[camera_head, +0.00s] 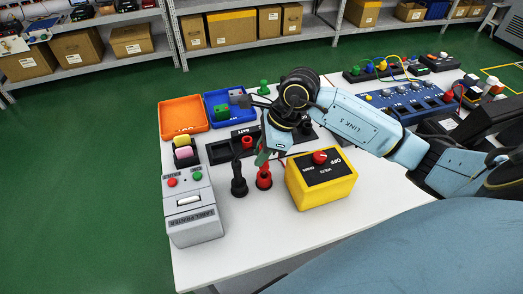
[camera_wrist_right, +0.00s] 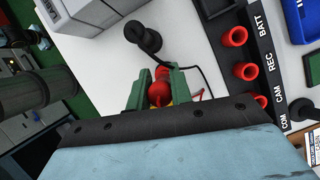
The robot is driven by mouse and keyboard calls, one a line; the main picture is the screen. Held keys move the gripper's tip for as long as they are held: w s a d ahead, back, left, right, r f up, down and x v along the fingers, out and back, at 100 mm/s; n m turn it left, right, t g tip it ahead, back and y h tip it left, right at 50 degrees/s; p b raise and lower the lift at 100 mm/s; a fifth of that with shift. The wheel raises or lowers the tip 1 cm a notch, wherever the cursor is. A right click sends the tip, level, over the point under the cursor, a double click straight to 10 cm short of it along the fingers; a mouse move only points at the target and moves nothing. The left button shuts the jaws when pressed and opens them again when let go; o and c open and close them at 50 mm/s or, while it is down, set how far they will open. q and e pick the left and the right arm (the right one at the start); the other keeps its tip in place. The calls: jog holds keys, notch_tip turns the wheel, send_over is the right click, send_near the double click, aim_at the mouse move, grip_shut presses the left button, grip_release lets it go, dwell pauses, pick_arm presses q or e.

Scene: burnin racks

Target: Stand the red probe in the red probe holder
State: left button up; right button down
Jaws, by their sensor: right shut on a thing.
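My right gripper (camera_head: 264,156) has green fingers and is shut on the red probe, over the table between the black probe and the yellow meter. In the right wrist view the fingers (camera_wrist_right: 158,92) close around the red probe (camera_wrist_right: 159,91). In the head view a red upright shape (camera_head: 264,179) stands directly below the fingers. I cannot tell where the probe ends and the red probe holder begins, nor how deep the probe sits. A black probe in its black holder (camera_head: 239,182) stands just left; it also shows in the wrist view (camera_wrist_right: 144,38). My left gripper is not in view.
The yellow meter (camera_head: 322,186) with a red knob is close on the right. The label printer (camera_head: 192,212) stands left. Behind are a black socket strip (camera_head: 217,152), an orange tray (camera_head: 182,126) and a blue tray (camera_head: 211,112). The front table edge area is clear.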

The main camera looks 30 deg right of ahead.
jog(key=shift+f+b, duration=1.55)
jog(key=shift+f, duration=0.1)
jog(key=c, duration=1.2)
grip_release()
jog(key=shift+o, duration=0.2)
jog(key=v, duration=1.3)
jog(key=shift+r+p, duration=0.2)
jog(key=shift+p, duration=0.15)
